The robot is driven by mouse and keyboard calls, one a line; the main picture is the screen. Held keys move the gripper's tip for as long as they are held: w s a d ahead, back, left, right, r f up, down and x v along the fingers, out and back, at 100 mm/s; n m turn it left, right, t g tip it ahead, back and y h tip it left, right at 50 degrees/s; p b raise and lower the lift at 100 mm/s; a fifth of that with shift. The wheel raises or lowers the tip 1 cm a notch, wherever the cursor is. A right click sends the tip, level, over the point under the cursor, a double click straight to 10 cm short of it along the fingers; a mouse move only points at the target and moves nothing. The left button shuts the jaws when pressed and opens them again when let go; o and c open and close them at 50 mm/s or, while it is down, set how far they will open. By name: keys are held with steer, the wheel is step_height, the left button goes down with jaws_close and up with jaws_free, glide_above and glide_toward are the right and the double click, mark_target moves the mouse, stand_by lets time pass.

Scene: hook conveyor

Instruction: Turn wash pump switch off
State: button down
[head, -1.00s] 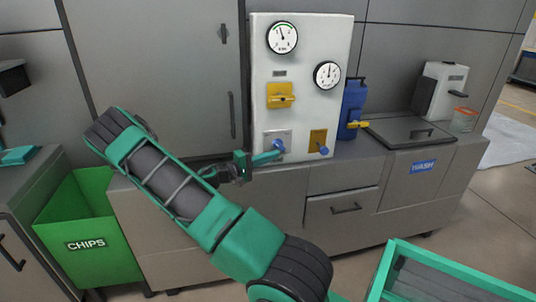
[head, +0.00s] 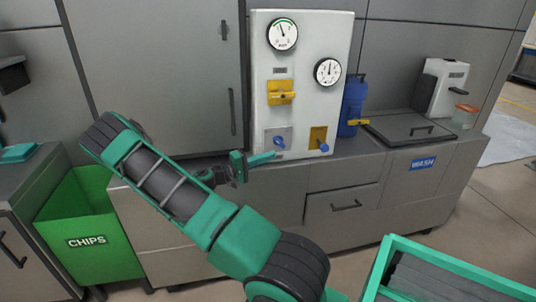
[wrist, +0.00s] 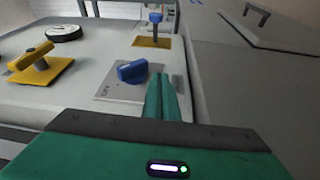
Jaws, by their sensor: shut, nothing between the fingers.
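A white control panel (head: 298,100) stands on the counter. Low on it, a blue rotary knob (head: 279,142) sits on a grey plate; in the wrist view the knob (wrist: 132,71) lies tilted on its plate (wrist: 120,93), with small lettering. Beside it is a yellow plate with a blue lever (head: 319,141), also in the wrist view (wrist: 155,20). Which one is the wash pump switch I cannot read. My gripper (head: 270,158) is shut and empty, its fingertips just below the grey plate. In the wrist view the fingers (wrist: 160,82) are right beside the knob; contact is unclear.
A yellow rotary handle (head: 281,92) and two gauges (head: 282,34) are higher on the panel. A blue bottle (head: 352,106) with a yellow tap stands right of it, then the WASH counter (head: 422,165). A green CHIPS bin (head: 88,225) is at left.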

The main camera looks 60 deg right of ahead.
steer(key=w+a+f, duration=0.4)
steer(key=a, duration=0.5)
steer(key=shift+w+a, duration=0.4)
steer(key=s+a+r+t+y, duration=0.4)
steer(key=s+a+r+y, duration=0.3)
steer(key=s+a, duration=0.4)
steer(key=s+a+r+t+y, duration=0.4)
steer(key=s+a+r+y, duration=0.4)
steer(key=s+a+y, duration=0.2)
steer(key=shift+s+a+r+m, duration=0.3)
steer(key=shift+s+a, duration=0.35)
steer(key=shift+a, duration=0.3)
